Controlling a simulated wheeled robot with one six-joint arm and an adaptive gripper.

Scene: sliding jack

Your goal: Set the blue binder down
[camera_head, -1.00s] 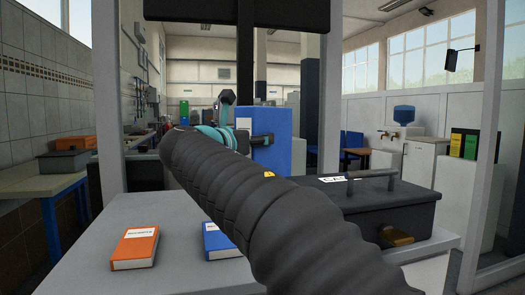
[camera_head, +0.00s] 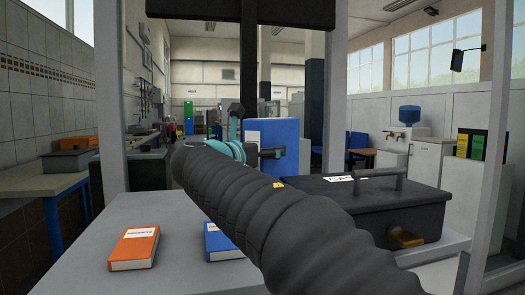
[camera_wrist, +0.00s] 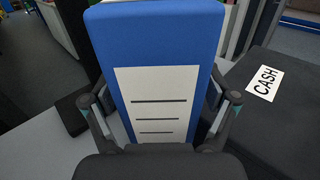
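The blue binder (camera_head: 284,136) stands upright beyond my arm in the head view. In the wrist view the blue binder (camera_wrist: 155,45) fills the middle, its white label with dark lines facing me. My gripper (camera_head: 268,152) is at the binder in the head view. In the wrist view my gripper (camera_wrist: 158,108) has one finger on each side of the binder, closed around it. The binder's bottom edge is hidden behind my arm and the cash box, so I cannot tell whether it touches the table.
A black cash box (camera_head: 410,205) sits right of the binder, close beside it. An orange book (camera_head: 134,248) and a smaller blue book (camera_head: 222,240) lie on the grey table (camera_head: 175,220) at the front left. Bare tabletop surrounds the orange book. A grey post (camera_head: 108,110) rises at left.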

